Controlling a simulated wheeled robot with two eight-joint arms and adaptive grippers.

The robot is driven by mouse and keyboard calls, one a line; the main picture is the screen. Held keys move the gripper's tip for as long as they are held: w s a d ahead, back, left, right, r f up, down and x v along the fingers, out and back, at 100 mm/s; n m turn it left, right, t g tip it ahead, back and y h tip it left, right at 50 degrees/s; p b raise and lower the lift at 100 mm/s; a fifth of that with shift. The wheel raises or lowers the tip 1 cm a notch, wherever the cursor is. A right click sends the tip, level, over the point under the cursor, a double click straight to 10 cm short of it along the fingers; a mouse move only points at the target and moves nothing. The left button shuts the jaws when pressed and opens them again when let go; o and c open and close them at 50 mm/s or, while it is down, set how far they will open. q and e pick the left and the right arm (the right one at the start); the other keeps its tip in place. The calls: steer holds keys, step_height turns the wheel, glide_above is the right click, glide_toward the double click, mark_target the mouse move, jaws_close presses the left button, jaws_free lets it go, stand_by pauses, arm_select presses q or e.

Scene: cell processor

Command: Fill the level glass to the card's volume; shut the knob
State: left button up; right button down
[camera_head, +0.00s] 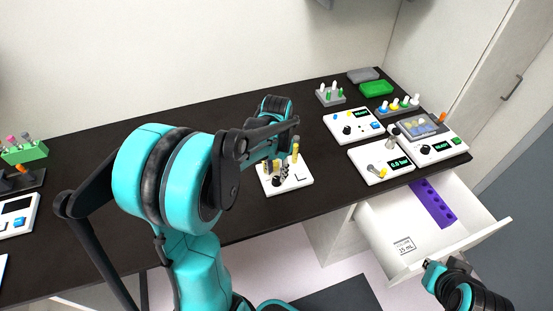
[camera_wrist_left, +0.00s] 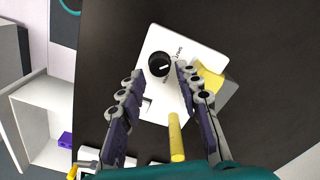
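A white panel (camera_head: 299,184) stands on the dark bench under my left gripper (camera_head: 285,166). In the left wrist view, this panel (camera_wrist_left: 218,60) carries a black knob (camera_wrist_left: 160,64) with a white mark. A yellow rod (camera_wrist_left: 175,138) and a yellow-and-grey part (camera_wrist_left: 208,80) rise from it. I cannot tell the glass's liquid level. My left gripper (camera_wrist_left: 158,74) is open, its fingers on either side of the knob, with no clear contact. The card (camera_head: 403,245) lies in the open drawer; it reads mL, its number too small to be sure. My right gripper (camera_head: 440,268) is beside the drawer's front.
The open drawer (camera_head: 470,238) also holds a purple holed rack (camera_head: 433,203). White instruments with displays (camera_head: 380,162) stand at the bench's right, with tube racks (camera_head: 330,96) behind. A green rack (camera_head: 24,153) is at the far left. The bench's back middle is clear.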

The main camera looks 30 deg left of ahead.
mark_target(277, 180)
arm_select(q)
step_height(277, 180, up, 9)
steer(key=shift+f, duration=0.2)
steer(key=shift+d, duration=0.1)
stand_by(0.4)
steer(key=s+d+f+n+t+b, duration=0.1)
steer(key=s+d+f+t+b, duration=0.2)
steer(key=s+d+t, duration=0.4)
steer(key=s+d+f, duration=0.1)
steer(key=s+d, duration=0.2)
steer(key=s, duration=0.1)
steer(key=shift+d+b, duration=0.35)
steer(key=shift+d, duration=0.05)
steer(key=shift+s, duration=0.1)
stand_by(0.4)
